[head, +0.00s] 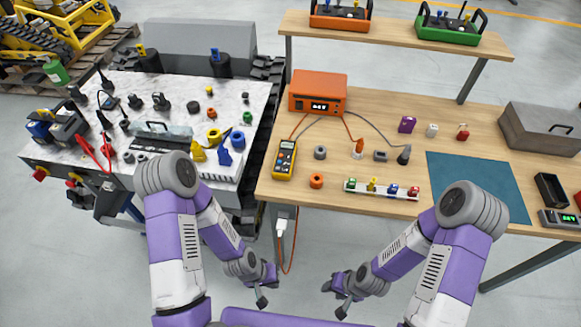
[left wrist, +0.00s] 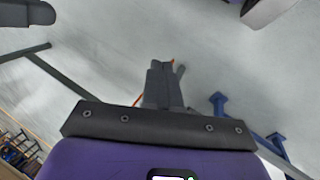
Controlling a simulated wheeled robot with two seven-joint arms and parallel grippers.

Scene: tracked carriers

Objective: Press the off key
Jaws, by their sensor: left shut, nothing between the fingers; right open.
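I cannot make out a key marked off in either view. Keyed or switched devices in the head view are an orange box with a lit display (head: 318,88), a yellow handheld meter (head: 284,158), an orange control box (head: 340,20) and a green control box (head: 447,36). Their small labels are unreadable. My left gripper (head: 262,299) is shut and empty, in front of and below the tables, touching nothing. Its closed fingers also show in the left wrist view (left wrist: 165,85) over bare floor. My right gripper (head: 335,301) is open and empty, also in front of the bench.
A tracked carrier with a light deck (head: 215,95) stands left, covered with tools and fittings. The wooden bench (head: 400,120) holds a teal mat (head: 478,187), a grey case (head: 540,128) and small parts. A charger cable (head: 283,225) hangs between bench and carrier.

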